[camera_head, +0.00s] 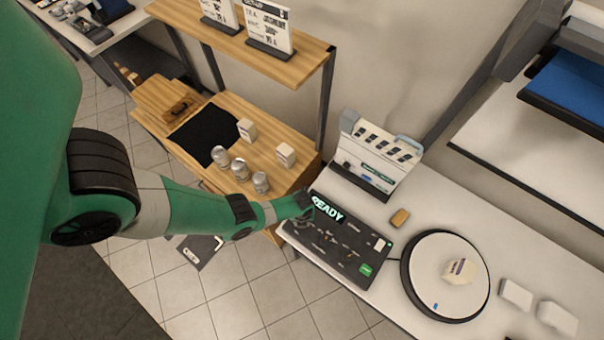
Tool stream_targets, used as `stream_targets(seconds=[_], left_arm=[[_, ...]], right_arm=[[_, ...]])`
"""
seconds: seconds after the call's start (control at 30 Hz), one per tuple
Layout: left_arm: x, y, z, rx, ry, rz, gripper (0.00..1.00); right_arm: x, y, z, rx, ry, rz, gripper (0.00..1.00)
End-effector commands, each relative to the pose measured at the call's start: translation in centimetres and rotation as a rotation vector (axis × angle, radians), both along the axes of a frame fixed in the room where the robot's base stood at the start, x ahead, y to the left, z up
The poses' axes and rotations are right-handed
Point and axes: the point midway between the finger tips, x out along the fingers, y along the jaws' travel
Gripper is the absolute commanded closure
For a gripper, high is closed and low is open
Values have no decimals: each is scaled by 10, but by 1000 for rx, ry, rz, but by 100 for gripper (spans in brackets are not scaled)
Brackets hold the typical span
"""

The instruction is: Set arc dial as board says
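A dark control panel (337,243) lies on the white table. Its lit display (327,209) reads READY at its upper left. Small controls sit on its face, too small to identify as an arc dial, and a green button (366,269) is at its lower right. A white board (375,158) with dark slanted marks and small colored labels stands behind the panel; its text is unreadable. My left gripper (306,208) is at the panel's upper left edge, beside the display; contact and finger opening are unclear. My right gripper is not in view.
A round white turntable (422,291) with a dark rim bears a pale block (459,271). A tan block (400,217) lies between board and turntable. White boxes (516,293) stand at right. A wooden shelf unit (282,137) with several cans (239,169) is left of the table.

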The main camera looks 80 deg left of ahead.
Motion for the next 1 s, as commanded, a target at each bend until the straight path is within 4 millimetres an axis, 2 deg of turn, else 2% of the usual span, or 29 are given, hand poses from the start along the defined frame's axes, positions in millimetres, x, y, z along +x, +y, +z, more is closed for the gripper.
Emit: stream_targets(seconds=[0.5, 0.53, 0.67, 0.7, 1.0], left_arm=[[0, 0, 0, 0, 0, -25, 100], [0, 0, 0, 0, 0, -25, 54], [0, 0, 0, 0, 0, -25, 31], [0, 0, 0, 0, 0, -25, 26], [0, 0, 2, 0, 0, -24, 26]], right_arm=[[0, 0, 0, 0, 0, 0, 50], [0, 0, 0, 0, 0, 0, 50], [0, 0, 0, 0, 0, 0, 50], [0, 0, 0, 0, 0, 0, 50], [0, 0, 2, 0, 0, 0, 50]])
